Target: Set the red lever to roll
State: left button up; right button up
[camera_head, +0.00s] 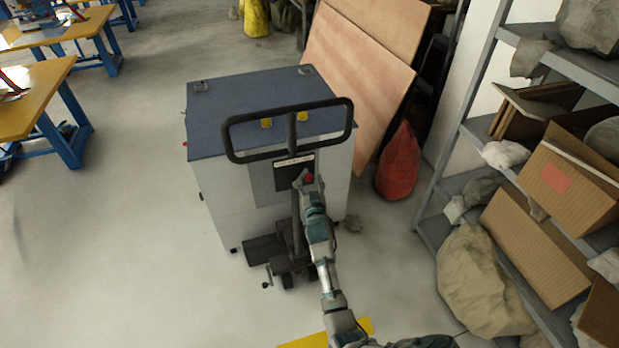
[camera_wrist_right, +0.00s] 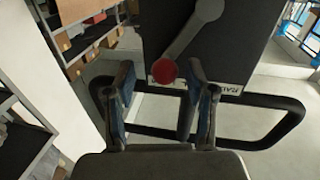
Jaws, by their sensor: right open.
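In the right wrist view the round red knob (camera_wrist_right: 164,71) sits at the end of a grey lever arm (camera_wrist_right: 194,27) on a dark plate (camera_wrist_right: 235,40). My right gripper (camera_wrist_right: 158,92) is open, with one finger on each side of the knob's picture position. I cannot tell whether either finger touches it. A white label with partly readable letters (camera_wrist_right: 229,89) is on the plate's edge. My left gripper is not in view.
A black loop handle (camera_head: 237,139) stands on a pallet-truck-like base before the blue-topped cabinet (camera_head: 240,100). Plywood boards (camera_head: 350,65) and a red sack (camera_head: 398,165) are behind right. Loaded shelves (camera_head: 452,215) line the right. Floor at left is clear.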

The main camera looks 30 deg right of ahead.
jog(key=shift+x, duration=1.05)
jog(key=shift+w+a+r, duration=0.1)
jog(key=shift+w+a, duration=0.15)
jog(key=shift+w, duration=0.05)
jog(key=shift+a, duration=0.1)
jog(key=shift+c, duration=1)
grip_shut()
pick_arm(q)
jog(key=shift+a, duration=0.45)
